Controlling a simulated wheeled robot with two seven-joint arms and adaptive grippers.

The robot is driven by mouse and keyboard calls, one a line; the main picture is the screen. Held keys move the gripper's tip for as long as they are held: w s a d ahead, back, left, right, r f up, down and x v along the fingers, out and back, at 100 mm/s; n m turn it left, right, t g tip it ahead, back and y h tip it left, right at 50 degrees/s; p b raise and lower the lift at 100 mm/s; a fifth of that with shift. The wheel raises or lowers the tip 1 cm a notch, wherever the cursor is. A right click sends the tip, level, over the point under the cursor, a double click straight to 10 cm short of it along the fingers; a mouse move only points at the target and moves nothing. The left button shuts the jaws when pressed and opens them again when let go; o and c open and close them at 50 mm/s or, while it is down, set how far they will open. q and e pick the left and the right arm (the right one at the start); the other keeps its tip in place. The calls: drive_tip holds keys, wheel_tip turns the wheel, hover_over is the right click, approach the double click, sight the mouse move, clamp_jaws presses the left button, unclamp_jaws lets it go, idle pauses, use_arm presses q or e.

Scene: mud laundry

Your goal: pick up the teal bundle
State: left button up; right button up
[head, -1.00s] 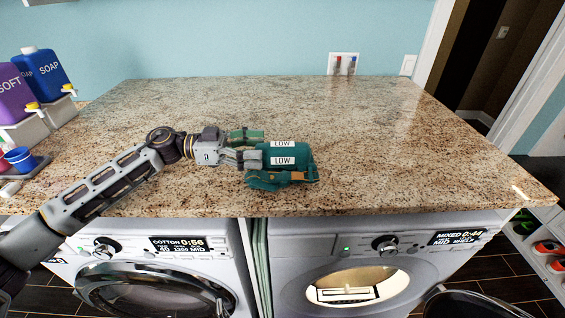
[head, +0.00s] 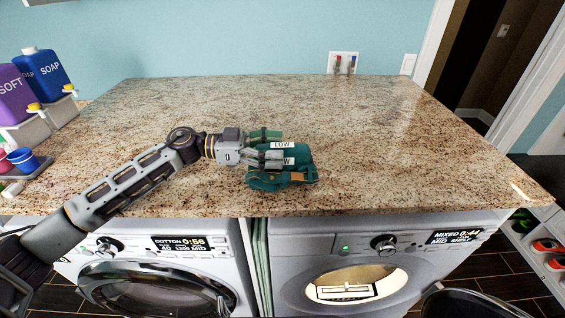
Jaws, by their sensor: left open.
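The teal bundle (head: 300,160) lies on the granite counter near its front edge, with white LOW labels and a tan strap low on its front. My left gripper (head: 281,146) reaches in from the left and is open. One finger lies along the far side of the bundle, and the other overlaps its upper face, partly covering the LOW labels. I cannot tell whether the fingers touch it. My right gripper is not in view.
The granite counter (head: 400,130) is clear behind and right of the bundle. Purple SOFT (head: 15,95) and blue SOAP (head: 45,75) dispensers stand at the left, with a blue cup (head: 24,160) on a tray. Two front-loading machines stand below the counter.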

use_arm(q)
drive_tip(key=shift+d, duration=0.4)
drive_tip(key=c, duration=0.4)
clamp_jaws()
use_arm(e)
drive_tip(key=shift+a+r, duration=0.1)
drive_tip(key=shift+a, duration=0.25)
use_arm(q)
drive_tip(key=shift+r, duration=0.1)
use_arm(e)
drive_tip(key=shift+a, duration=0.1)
use_arm(q)
drive_tip(key=shift+r, duration=4.85)
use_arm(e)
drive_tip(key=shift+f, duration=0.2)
